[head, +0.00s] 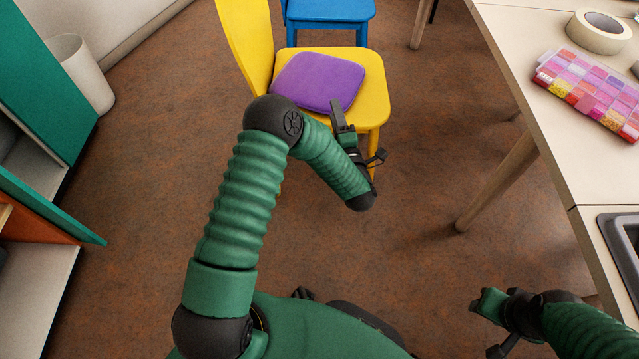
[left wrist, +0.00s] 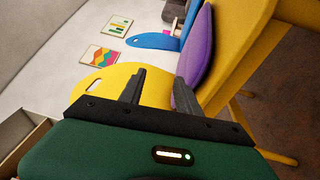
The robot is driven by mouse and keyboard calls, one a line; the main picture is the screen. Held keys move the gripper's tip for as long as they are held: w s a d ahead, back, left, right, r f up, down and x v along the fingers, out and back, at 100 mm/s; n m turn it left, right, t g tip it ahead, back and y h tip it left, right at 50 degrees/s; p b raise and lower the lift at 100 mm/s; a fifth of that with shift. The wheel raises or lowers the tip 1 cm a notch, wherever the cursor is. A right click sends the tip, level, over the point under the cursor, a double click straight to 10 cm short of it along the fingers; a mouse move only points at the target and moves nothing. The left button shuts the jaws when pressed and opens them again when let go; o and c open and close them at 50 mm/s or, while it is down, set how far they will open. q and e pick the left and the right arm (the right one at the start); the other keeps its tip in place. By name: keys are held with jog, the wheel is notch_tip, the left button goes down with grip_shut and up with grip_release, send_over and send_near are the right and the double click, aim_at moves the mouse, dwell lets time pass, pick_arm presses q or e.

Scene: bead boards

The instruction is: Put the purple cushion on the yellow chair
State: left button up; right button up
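The purple cushion (head: 318,81) lies flat on the seat of the yellow chair (head: 372,82). In the left wrist view the cushion (left wrist: 197,48) rests against the seat of the chair (left wrist: 238,45), and the chair's backrest shows behind the fingers. My left gripper (head: 358,130) is at the seat's front right edge, close to the cushion. In the left wrist view its two fingers (left wrist: 157,88) stand apart with nothing between them; the right finger overlaps the cushion's edge in the picture. My right gripper (head: 492,318) is low at the bottom right, away from the chair; its fingers are unclear.
A blue chair (head: 330,9) stands behind the yellow one. A table (head: 545,110) on the right bears a tape roll (head: 598,30) and a bead box (head: 592,90). A white bin (head: 80,72) and a green cabinet (head: 40,95) stand left. The floor between is clear.

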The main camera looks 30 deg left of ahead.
pick_arm(q)
jog(key=d+m+h, duration=1.2)
jog(key=d+m, duration=0.1)
jog(key=m, duration=0.3)
jog(key=s+f+m+g, duration=0.1)
jog(key=s+m+g, duration=0.4)
jog(key=s, duration=0.8)
jog(key=s+a+f+m+g+h, duration=0.1)
jog(key=s+m+g, duration=0.5)
jog(key=s, duration=0.8)
jog(key=shift+a+f, duration=0.15)
jog(key=shift+f, duration=0.5)
